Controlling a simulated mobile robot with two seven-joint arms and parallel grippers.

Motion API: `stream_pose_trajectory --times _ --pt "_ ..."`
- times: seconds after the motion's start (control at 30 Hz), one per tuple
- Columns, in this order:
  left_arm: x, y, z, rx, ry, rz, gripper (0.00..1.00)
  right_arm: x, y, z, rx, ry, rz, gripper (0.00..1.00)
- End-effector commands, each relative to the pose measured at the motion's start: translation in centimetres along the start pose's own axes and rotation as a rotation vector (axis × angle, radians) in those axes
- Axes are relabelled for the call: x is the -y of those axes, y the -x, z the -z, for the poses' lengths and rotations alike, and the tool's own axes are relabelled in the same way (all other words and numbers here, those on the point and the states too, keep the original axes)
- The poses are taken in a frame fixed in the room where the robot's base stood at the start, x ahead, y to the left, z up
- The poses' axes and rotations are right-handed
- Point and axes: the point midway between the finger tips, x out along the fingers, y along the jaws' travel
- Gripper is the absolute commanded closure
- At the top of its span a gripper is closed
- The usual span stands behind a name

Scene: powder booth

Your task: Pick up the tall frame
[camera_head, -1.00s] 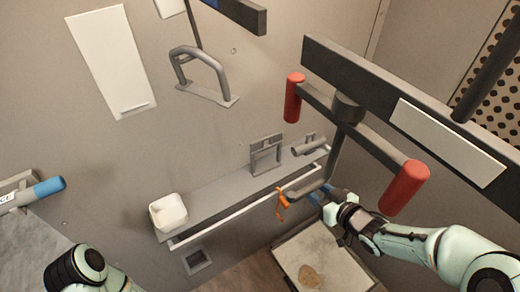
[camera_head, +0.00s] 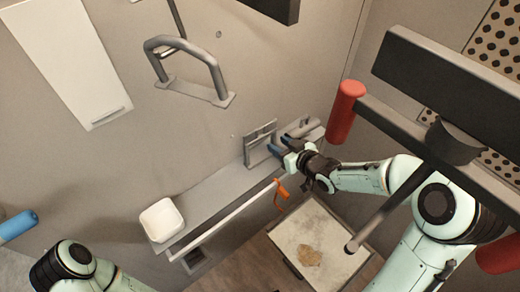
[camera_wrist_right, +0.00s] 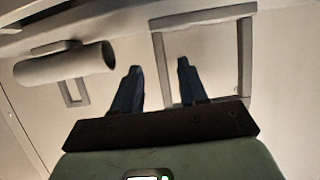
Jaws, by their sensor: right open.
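The tall frame (camera_head: 247,151) is a grey rectangular frame standing upright on the narrow wall shelf in the head view. In the right wrist view the frame (camera_wrist_right: 203,16) fills the upper right. My right gripper (camera_head: 281,143) is open beside the frame's right side, with its blue fingers pointing toward the shelf. In the right wrist view, the frame's left upright appears between the two fingertips (camera_wrist_right: 158,65). Whether a finger touches it I cannot tell. My left gripper is out of view; only part of the left arm shows at the lower left.
A grey cylinder on a bracket (camera_wrist_right: 65,66) is beside the left finger. The shelf (camera_head: 212,193) also holds a white tub (camera_head: 162,219). An orange item (camera_head: 281,195) hangs at the front rail. A red-handled bar (camera_head: 346,112) hangs near my right arm.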

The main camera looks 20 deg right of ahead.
Motion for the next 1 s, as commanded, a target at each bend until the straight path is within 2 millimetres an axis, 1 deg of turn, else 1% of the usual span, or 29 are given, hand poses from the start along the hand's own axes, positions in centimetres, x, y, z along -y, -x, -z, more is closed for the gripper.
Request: stream_pose_trajectory --times 0.13,0.3,0.4,0.5,0.67,0.7,0.77,0.8,0.83,1.0 --pt "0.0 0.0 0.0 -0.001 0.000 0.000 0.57 0.1 -1.3 0.1 0.001 -0.002 0.001 0.57" --pt "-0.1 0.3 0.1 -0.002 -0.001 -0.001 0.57 0.3 -4.0 0.3 0.001 -0.003 0.002 0.57" --pt "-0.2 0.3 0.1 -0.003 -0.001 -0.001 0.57 0.3 -5.0 0.3 0.001 -0.001 0.001 0.57" --pt "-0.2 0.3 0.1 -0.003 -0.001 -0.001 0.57 0.3 -5.3 0.3 0.002 0.000 0.000 0.57" --pt "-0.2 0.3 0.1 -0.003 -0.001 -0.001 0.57 0.2 -5.3 0.2 0.001 0.000 -0.001 0.57" --pt "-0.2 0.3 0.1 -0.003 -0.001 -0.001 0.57 0.2 -5.3 0.2 0.001 0.000 -0.001 0.61" --pt "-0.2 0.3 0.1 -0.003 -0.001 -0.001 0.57 0.2 -5.3 0.2 0.001 0.000 -0.001 0.80" --pt "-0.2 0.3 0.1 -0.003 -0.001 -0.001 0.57 0.2 -5.3 0.2 0.001 0.000 -0.001 0.93" --pt "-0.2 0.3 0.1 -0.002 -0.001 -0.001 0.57 0.2 -5.3 0.2 0.001 0.000 -0.001 1.00" --pt "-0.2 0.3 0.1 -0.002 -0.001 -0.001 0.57 0.2 -5.3 0.3 -0.001 0.000 -0.001 1.00"
